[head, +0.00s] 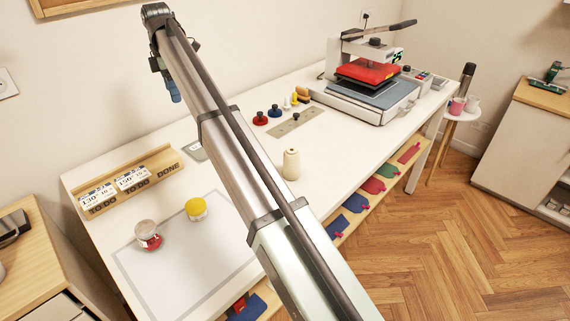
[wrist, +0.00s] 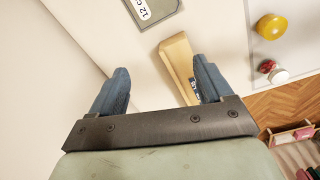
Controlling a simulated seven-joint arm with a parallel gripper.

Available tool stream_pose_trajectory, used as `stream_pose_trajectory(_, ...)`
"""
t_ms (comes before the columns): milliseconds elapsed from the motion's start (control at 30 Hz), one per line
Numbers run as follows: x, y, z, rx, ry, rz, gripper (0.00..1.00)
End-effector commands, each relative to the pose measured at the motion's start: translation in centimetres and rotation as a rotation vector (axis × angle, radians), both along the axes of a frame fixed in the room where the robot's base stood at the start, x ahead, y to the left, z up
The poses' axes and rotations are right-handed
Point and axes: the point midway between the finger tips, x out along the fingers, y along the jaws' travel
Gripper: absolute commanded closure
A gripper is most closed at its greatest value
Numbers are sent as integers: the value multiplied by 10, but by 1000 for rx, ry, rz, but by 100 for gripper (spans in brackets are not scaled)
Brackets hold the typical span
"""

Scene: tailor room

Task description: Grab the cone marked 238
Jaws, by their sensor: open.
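A cream cone-shaped spool (head: 291,165) stands upright on the white table, just right of my arm in the head view. No number is legible on it, so I cannot tell whether it is the cone marked 238. In the wrist view my gripper (wrist: 161,72) has its two blue fingers spread wide with nothing between them. In the head view a blue fingertip of my gripper (head: 175,92) shows at upper left, above the table's back edge and well away from the spool. My arm hides part of the table.
A heat press (head: 365,80) occupies the far end.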

Motion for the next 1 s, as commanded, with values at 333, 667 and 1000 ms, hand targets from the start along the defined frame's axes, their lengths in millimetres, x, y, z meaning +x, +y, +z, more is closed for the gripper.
stream_pose_trajectory(333, 30, -189, -3, 23, -10, -207, 20)
stream_pose_trajectory(667, 7, -326, -11, 52, -13, -375, 20)
stream_pose_trajectory(1000, -63, -380, -32, 92, 0, -493, 20)
